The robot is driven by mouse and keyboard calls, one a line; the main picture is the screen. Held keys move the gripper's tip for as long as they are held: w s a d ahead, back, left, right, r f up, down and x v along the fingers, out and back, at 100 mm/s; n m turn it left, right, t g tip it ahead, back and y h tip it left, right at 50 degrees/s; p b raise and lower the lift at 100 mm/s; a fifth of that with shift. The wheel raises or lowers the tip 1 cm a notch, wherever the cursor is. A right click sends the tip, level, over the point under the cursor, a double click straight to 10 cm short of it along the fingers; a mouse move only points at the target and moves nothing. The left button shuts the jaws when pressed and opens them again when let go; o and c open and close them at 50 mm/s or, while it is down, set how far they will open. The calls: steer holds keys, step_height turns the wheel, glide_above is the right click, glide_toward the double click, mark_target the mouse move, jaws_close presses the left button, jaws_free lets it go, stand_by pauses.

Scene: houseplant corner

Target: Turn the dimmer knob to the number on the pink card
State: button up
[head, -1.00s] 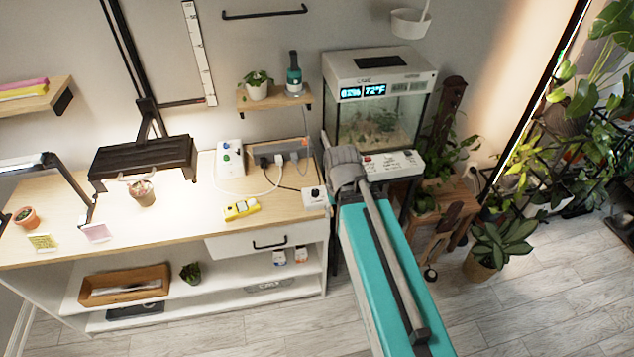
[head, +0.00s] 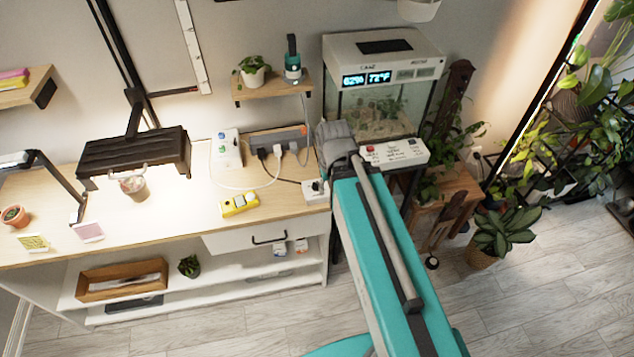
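The pink card (head: 88,231) stands near the front left edge of the bench, beside a yellow card (head: 33,243). Its number is too small to read. A small white box (head: 313,196) with a dark round part on it, which looks like the dimmer and its knob, sits at the bench's right end. My arm partly covers it, and its setting cannot be read. My teal arm reaches up from the bottom, and its grey wrist end is just right of and above this box. My gripper's fingers are not visible; the arm hides that area.
A glass tank (head: 376,110) stands close behind my wrist. Floor is clear at front.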

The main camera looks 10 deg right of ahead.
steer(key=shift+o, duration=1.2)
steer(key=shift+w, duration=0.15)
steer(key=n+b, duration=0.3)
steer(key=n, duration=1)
glide_above(316, 184)
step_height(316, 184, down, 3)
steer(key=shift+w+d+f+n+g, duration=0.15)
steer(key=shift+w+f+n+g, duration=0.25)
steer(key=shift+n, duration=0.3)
steer(key=shift+b, duration=0.4)
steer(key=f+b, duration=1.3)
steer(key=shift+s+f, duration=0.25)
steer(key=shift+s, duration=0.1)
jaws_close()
